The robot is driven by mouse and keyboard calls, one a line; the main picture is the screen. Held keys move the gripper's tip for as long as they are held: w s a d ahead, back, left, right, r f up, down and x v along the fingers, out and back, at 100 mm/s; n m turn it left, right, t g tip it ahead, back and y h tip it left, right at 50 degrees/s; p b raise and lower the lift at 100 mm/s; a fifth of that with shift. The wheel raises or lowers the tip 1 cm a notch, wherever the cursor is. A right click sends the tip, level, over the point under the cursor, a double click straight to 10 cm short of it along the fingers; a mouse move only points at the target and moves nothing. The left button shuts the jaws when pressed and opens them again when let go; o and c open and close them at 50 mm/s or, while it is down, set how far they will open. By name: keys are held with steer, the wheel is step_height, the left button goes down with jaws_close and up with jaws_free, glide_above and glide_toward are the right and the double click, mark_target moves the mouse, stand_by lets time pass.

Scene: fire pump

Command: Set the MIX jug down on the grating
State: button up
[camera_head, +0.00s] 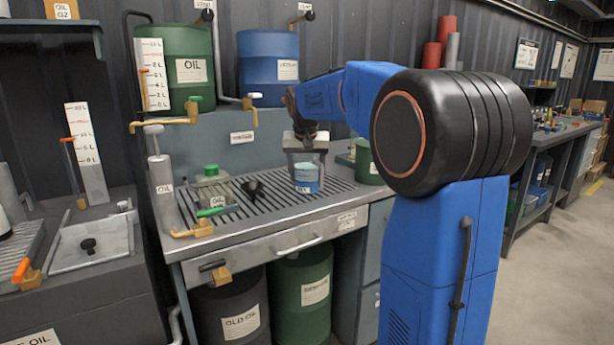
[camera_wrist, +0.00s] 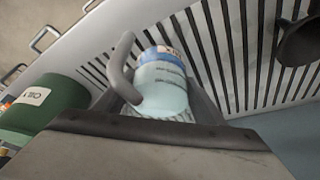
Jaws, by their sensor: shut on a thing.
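The MIX jug (camera_head: 307,180) is a small pale-blue and blue container with a white label; only part of its lettering is readable. It is upright over the right part of the slatted grating (camera_head: 275,206). My gripper (camera_head: 305,158) comes down from above and is shut on the jug's upper part. In the wrist view, the jug (camera_wrist: 163,88) and its grey handle sit between the fingers, with the grating slats (camera_wrist: 235,50) beyond. The jug's base is at or just above the slats; I cannot tell whether it touches. The gripper hides the jug's top.
A green-lidded clear oil container (camera_head: 211,188) and a black funnel (camera_head: 253,187) stand left of the jug. A green can (camera_head: 367,163) is close on the right. An oil pump (camera_head: 162,190) stands at the bench's left end.

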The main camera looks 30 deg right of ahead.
steer(key=shift+f, duration=0.3)
steer(key=o, duration=1.6)
steer(key=shift+o, duration=0.2)
steer(key=v, duration=1.2)
steer(key=s+a+f+n, duration=0.2)
steer(key=s+a+f, duration=0.3)
steer(key=s, duration=0.4)
steer(key=s+a+f+n+y, duration=0.1)
steer(key=s+a+f, duration=0.4)
steer(key=s+f, duration=0.6)
steer(key=s+a+f+n+t+y, duration=0.1)
steer(key=s+a+f+n, duration=0.2)
steer(key=s+f, duration=0.8)
steer(key=s+a, duration=0.2)
steer(key=s, duration=0.2)
steer(key=shift+s+a+n, duration=0.25)
steer(key=shift+s+n, duration=0.05)
steer(key=shift+n, duration=0.1)
steer(key=shift+f, duration=0.15)
